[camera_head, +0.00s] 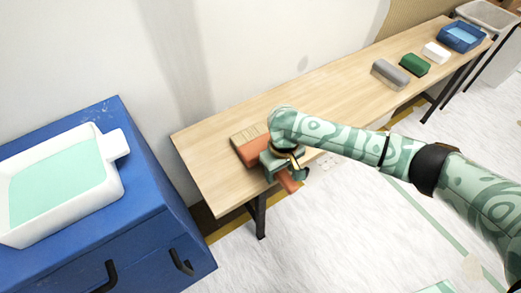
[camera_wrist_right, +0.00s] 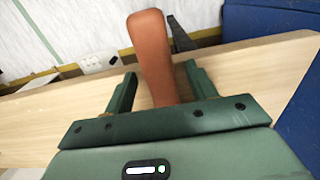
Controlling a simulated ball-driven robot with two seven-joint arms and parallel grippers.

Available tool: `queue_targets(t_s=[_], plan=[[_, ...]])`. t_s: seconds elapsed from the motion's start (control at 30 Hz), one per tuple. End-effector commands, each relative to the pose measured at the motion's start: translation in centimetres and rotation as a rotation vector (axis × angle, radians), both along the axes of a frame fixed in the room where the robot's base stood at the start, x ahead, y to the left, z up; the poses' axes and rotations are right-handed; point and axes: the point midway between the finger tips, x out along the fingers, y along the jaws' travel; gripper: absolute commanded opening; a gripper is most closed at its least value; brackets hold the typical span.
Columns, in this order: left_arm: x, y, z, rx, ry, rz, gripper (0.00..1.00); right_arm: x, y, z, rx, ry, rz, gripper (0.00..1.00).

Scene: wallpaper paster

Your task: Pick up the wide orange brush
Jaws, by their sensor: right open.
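The wide orange brush lies on the wooden table near its front edge. Its orange body and pale bristles (camera_head: 247,143) show in the head view left of my right gripper (camera_head: 285,168), and its handle sticks out beyond the near edge. In the right wrist view the orange handle (camera_wrist_right: 153,50) stands between the two fingers of my right gripper (camera_wrist_right: 160,75), with gaps on both sides. The gripper is open around the handle. The gripper hides part of the brush in the head view. My left gripper is out of view.
The long wooden table (camera_head: 222,185) also bears a grey block (camera_head: 390,74), a green block (camera_head: 414,64), a white block (camera_head: 436,52) and a blue tray (camera_head: 461,37) at its far end. A blue cabinet (camera_head: 150,225) with a white paint tray (camera_head: 110,190) stands at left.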

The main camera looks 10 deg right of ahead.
Motion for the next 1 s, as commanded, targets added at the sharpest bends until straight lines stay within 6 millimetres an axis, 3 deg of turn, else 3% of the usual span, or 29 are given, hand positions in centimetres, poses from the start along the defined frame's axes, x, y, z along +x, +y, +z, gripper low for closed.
queue_targets(t_s=[0.07, 0.1, 0.27, 0.67, 0.83, 1.0], plan=[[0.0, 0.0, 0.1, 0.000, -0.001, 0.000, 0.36, 0.0, 0.0, 0.2, 0.001, -0.002, 0.000, 0.56], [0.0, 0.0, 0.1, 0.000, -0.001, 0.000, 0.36, 0.0, 0.0, 0.2, 0.001, -0.002, 0.000, 0.51], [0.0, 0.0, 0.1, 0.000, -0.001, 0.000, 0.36, 0.0, 0.0, 0.2, 0.000, -0.001, 0.000, 0.08], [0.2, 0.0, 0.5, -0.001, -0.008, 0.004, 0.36, 0.1, 0.0, 1.0, 0.000, -0.004, 0.000, 0.08], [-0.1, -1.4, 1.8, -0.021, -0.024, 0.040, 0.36, 0.1, 0.1, 4.1, 0.000, -0.009, 0.001, 0.08], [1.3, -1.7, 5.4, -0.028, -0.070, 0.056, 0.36, -2.8, 0.6, 8.4, 0.000, -0.013, 0.003, 0.08]])
